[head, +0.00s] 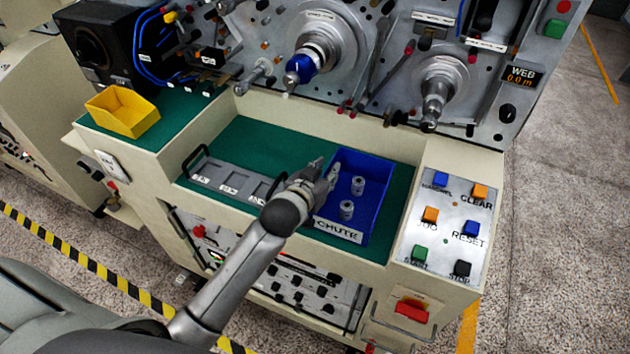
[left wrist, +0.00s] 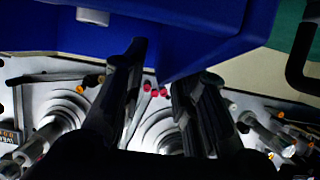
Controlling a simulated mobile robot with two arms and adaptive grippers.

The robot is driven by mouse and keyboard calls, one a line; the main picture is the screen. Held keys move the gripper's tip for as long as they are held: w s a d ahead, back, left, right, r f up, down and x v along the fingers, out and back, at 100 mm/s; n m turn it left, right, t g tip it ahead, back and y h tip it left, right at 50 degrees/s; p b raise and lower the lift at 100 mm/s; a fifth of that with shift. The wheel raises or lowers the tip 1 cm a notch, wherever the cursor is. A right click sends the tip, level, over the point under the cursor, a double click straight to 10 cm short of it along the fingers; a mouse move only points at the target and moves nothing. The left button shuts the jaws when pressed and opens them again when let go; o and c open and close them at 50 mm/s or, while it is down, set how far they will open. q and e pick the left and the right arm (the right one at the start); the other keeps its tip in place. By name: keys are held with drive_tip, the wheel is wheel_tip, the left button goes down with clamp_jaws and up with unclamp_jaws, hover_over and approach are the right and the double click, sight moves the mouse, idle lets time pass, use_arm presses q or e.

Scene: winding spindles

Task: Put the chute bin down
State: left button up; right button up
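The chute bin (head: 378,207) is a blue open-topped box with a white CHUTE label at its front. It appears to sit level on the green deck, left of the button panel. Two metal spools stand inside it, a rear one (head: 357,186) and a front one (head: 347,210). My left gripper (head: 326,168) is at the bin's left wall, its fingers spread. In the left wrist view the fingers are apart with a clear gap, and blue bin surface (left wrist: 210,25) shows above and partly between them. The right gripper is not in view.
A grey tray (head: 236,181) with black handles and labelled slots lies left of the bin. A yellow bin (head: 122,110) stands at the far left. The button panel (head: 450,228) is on the right. Spindles, one with a blue tip (head: 300,66), project from the panel behind.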

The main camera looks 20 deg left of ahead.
use_arm(q)
drive_tip(key=b+v, duration=0.1)
drive_tip(key=v, duration=1)
drive_tip(key=shift+s+b, duration=0.25)
drive_tip(key=shift+b, duration=0.05)
drive_tip(key=s+f+m+g, duration=0.1)
drive_tip(key=s+f+g, duration=0.5)
drive_tip(key=s, duration=0.5)
drive_tip(key=s+f+g, duration=0.4)
drive_tip(key=s+f, duration=0.5)
drive_tip(key=s, duration=0.1)
wheel_tip(320, 180, down, 29)
drive_tip(key=s+g+b, duration=0.1)
drive_tip(key=s+b, duration=0.1)
drive_tip(key=s, duration=0.1)
drive_tip(key=s+a+f+g+b, duration=0.1)
drive_tip(key=s+a+f, duration=0.3)
drive_tip(key=s+f, duration=1.1)
drive_tip(key=shift+s+f+m+y+b, duration=0.2)
drive_tip(key=shift+s+m+y+b, duration=0.05)
drive_tip(key=shift+m+y+b, duration=0.15)
